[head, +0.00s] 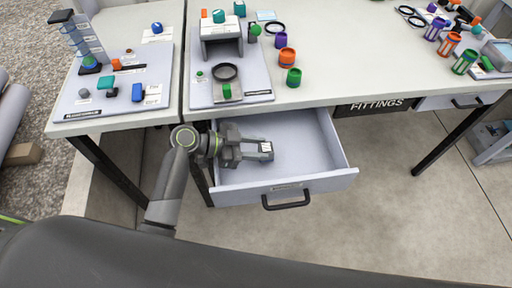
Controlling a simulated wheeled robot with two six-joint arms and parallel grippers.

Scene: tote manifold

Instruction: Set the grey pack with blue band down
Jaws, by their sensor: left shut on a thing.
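My left gripper (262,151) reaches in from the left over the open drawer (318,184) under the table. It is shut on a small grey pack (266,147) with a pale label on top. The fingers hide much of the pack, and I cannot make out its blue band. The pack is inside the drawer's outline, near the middle; I cannot tell whether it touches the drawer floor. My right gripper is not in view.
The drawer floor around the gripper is bare, and its front has a black handle (286,201). The tabletop (335,75) above holds a grey board (258,90), several coloured cylinders and black rings. Another drawer (455,101) is at the right, beside a FITTINGS sign (377,104).

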